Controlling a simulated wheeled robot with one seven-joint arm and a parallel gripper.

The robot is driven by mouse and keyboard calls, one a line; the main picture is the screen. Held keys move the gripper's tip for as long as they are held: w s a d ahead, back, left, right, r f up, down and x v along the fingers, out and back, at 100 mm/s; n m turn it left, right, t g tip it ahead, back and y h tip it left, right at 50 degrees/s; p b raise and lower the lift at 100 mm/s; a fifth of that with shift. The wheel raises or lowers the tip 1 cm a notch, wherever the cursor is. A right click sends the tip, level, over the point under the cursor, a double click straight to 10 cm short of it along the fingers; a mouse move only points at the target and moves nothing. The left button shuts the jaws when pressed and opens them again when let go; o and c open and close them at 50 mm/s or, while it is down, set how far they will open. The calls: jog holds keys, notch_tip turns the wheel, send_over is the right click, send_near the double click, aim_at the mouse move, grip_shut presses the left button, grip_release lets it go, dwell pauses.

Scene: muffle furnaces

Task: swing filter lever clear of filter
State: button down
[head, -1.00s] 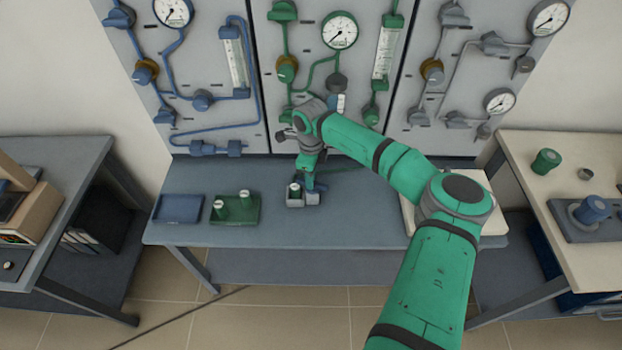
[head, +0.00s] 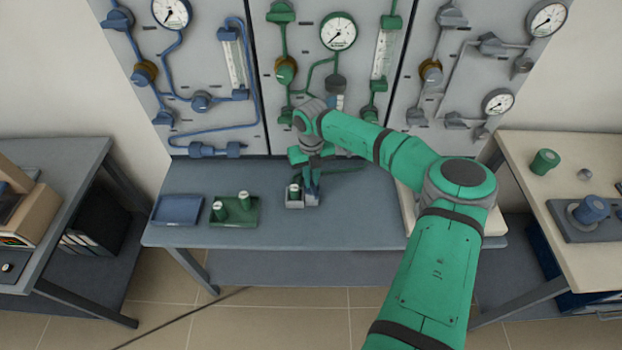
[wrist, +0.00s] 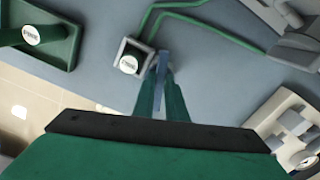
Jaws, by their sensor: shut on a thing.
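The filter (head: 294,190) is a small green cylinder with a white top, standing upright in a grey square holder (head: 296,204) on the blue-grey bench. In the wrist view the filter (wrist: 129,64) shows from above, its white top uncovered. The filter lever (wrist: 162,70) is a slim blue bar just right of the filter, apart from it in that view. My gripper (wrist: 162,85) is shut on the lever, with a green finger on either side. In the head view my gripper (head: 311,182) points down beside the holder; the lever's pivot is hard to make out.
A green tray (head: 247,220) with two similar cylinders stands left of the holder, and an empty blue tray (head: 177,210) lies beyond it. Panels with gauges and pipes (head: 330,70) rise behind the bench. The bench front right of the holder is clear.

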aim_at(312, 182)
jog(key=shift+w+d+m, duration=0.1)
jog(key=shift+m, duration=1.8)
jog(key=c, duration=1.8)
grip_release()
jog(key=shift+r, duration=0.15)
notch_tip(312, 182, up, 11)
jog(key=shift+f, duration=0.2)
